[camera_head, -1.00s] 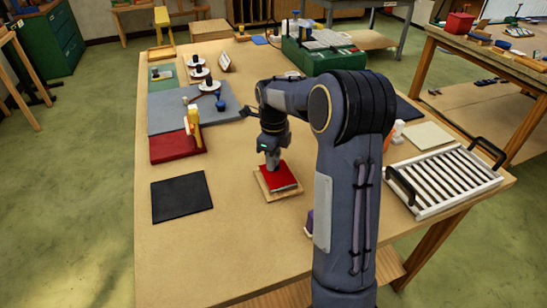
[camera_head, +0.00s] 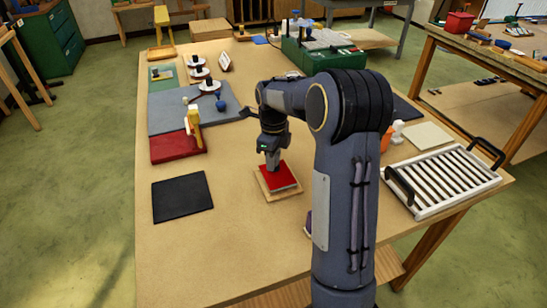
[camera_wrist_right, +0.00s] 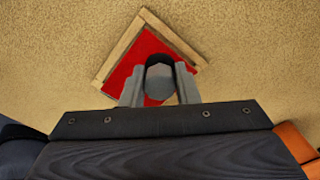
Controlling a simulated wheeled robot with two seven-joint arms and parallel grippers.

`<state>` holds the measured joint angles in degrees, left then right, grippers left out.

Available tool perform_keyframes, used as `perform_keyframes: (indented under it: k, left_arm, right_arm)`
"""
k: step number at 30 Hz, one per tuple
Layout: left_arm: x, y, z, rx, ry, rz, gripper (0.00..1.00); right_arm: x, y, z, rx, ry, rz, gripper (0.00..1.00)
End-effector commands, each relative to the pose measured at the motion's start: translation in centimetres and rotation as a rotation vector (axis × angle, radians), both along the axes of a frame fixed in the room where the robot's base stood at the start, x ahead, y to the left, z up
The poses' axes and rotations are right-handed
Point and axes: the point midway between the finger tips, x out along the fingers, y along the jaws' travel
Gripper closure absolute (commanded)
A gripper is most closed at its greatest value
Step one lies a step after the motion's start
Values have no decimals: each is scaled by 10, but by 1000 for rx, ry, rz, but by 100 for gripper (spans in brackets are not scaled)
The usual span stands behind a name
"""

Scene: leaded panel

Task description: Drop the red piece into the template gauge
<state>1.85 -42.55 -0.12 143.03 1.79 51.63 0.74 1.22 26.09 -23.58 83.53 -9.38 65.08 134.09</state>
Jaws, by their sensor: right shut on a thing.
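The red piece (camera_head: 280,178) is a flat red square at the middle of the table. It lies over the template gauge (camera_head: 266,194), a light wooden square frame whose rim shows around it. My right gripper (camera_head: 272,165) is above the red piece, pointing down, shut on a grey knob at its middle. In the right wrist view the red piece (camera_wrist_right: 132,72) shows within two visible sides of the wooden frame (camera_wrist_right: 118,50), and the jaws (camera_wrist_right: 160,85) flank the grey knob. The near sides are hidden by the gripper. I cannot tell if the piece is fully seated. My left gripper is not in view.
A black mat (camera_head: 182,198) and a dark red mat (camera_head: 178,147) lie to the left. A yellow-handled tool (camera_head: 194,127) stands by a grey mat (camera_head: 165,118). A slatted white rack (camera_head: 445,182) with black handles is at the right. The front of the table is clear.

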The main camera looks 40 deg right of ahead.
Motion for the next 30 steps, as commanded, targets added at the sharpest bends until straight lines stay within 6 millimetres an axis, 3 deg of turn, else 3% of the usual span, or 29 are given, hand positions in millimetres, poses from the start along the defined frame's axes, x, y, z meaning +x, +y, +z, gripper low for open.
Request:
perform_keyframes:
  k: [30]
  left_arm:
    - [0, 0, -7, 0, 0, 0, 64]
  right_arm:
    - [0, 0, -15, 0, 1, 0, 92]
